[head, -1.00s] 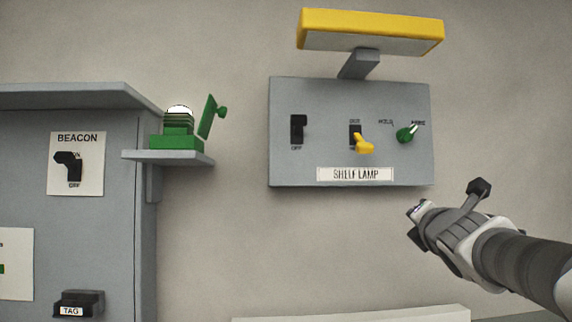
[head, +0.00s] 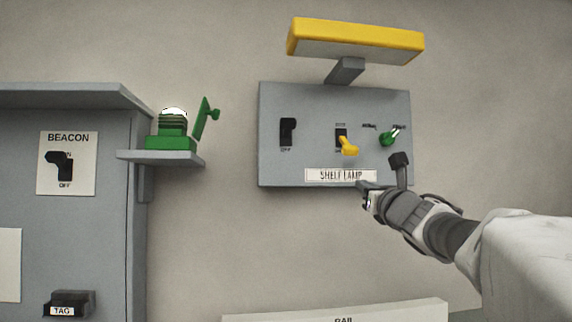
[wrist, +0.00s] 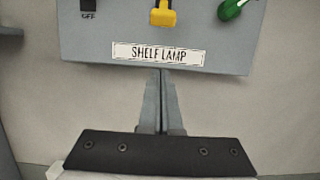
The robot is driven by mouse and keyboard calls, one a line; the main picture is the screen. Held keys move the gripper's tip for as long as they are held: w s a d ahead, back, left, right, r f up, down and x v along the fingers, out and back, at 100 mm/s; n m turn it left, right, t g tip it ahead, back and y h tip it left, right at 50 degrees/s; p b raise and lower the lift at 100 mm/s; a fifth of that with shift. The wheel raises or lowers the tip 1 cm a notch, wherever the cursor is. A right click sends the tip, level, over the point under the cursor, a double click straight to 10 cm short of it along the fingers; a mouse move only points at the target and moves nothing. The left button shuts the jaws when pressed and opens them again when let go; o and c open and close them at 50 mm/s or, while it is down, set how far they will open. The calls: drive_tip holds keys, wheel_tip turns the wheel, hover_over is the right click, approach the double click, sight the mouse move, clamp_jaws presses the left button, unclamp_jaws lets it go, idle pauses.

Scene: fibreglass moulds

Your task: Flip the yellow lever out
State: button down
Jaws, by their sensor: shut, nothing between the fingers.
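The yellow lever (head: 348,146) sticks out from a dark slot in the middle of the grey shelf lamp panel (head: 273,150), its tip pointing down. It also shows at the top of the wrist view (wrist: 162,15). My gripper (head: 364,190) is below and slightly right of the lever, near the panel's lower edge. In the wrist view my gripper (wrist: 160,78) has its two fingers together and empty, with their tips just below the "SHELF LAMP" label (wrist: 157,54). The gripper is apart from the lever.
A black switch (head: 287,132) is left of the lever and a green lever (head: 389,137) is right of it. A yellow lamp hood (head: 355,38) juts out above. A green device (head: 172,132) stands on a small shelf at left. A pale ledge (head: 335,313) lies below.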

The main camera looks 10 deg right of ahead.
drive_tip(key=p, duration=0.5)
approach(341, 170)
drive_tip(key=x, duration=0.4)
drive_tip(key=shift+w+r, duration=0.1)
drive_tip(key=r+p, duration=0.1)
drive_tip(key=s+r+p, duration=0.1)
drive_tip(key=r, duration=0.1)
drive_tip(key=shift+s+d, duration=0.1)
drive_tip(key=shift+s, duration=0.2)
drive_tip(key=shift+s+a+b, duration=0.15)
drive_tip(key=shift+a+b, duration=0.05)
drive_tip(key=shift+b, duration=0.1)
